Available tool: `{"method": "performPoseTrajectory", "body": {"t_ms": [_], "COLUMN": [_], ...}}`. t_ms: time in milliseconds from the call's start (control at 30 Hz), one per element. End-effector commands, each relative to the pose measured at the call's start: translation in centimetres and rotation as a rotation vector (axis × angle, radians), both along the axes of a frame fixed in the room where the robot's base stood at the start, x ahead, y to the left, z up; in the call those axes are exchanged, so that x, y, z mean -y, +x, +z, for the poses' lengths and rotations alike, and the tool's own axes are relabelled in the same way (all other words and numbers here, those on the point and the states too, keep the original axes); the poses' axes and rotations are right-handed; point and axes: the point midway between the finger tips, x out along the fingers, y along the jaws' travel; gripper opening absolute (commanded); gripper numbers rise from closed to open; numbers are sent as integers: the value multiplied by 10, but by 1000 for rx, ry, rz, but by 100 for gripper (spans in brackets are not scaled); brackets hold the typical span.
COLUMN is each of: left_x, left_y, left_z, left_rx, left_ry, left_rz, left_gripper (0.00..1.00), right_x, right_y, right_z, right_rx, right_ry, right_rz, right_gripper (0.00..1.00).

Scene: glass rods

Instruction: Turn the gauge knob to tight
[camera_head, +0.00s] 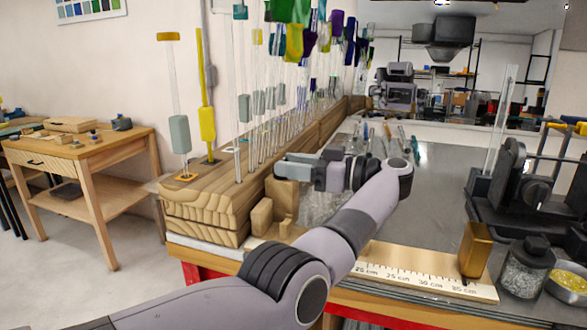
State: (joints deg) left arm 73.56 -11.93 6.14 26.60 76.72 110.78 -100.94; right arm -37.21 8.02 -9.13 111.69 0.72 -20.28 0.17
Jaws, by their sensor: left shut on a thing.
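The gauge is a pale wooden ruler board (407,274) with centimetre marks along the front edge of the bench. A brass block (475,250) stands upright near its right end. Stepped wooden blocks (283,196) stand at its left end. My left gripper (288,163) points left, just above the taller wooden block. Its grey fingers are shut at the top of that block. They hide what they hold, which by its place looks to be the gauge knob; I cannot see which way the knob is turned. My right gripper is out of view.
A stepped wooden rack (205,210) with tall glass rods and coloured tags stands behind the gripper on the left. A glass jar (525,268), a metal bowl (567,284) and a black machine (520,190) stand at right. The grey bench top (430,200) is mostly clear mid-bench.

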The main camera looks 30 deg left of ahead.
Motion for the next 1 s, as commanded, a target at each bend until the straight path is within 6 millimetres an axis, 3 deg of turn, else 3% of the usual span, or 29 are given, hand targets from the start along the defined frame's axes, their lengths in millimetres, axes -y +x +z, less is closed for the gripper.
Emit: {"method": "performPoseTrajectory", "body": {"t_ms": [733, 767, 833, 1000], "left_x": [-1, -1, -1, -1], "left_y": [1, 1, 1, 1], "left_z": [2, 2, 2, 1], "left_rx": [3, 3, 3, 1], "left_ry": [4, 4, 4, 2], "left_rz": [22, 22, 22, 22], "left_gripper": [10, 43, 64, 64], "right_x": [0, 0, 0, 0], "right_y": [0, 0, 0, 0], "right_z": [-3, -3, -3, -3], "right_rx": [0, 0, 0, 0], "right_ry": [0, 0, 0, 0], "right_rz": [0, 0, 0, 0], "right_gripper": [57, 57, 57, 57]}}
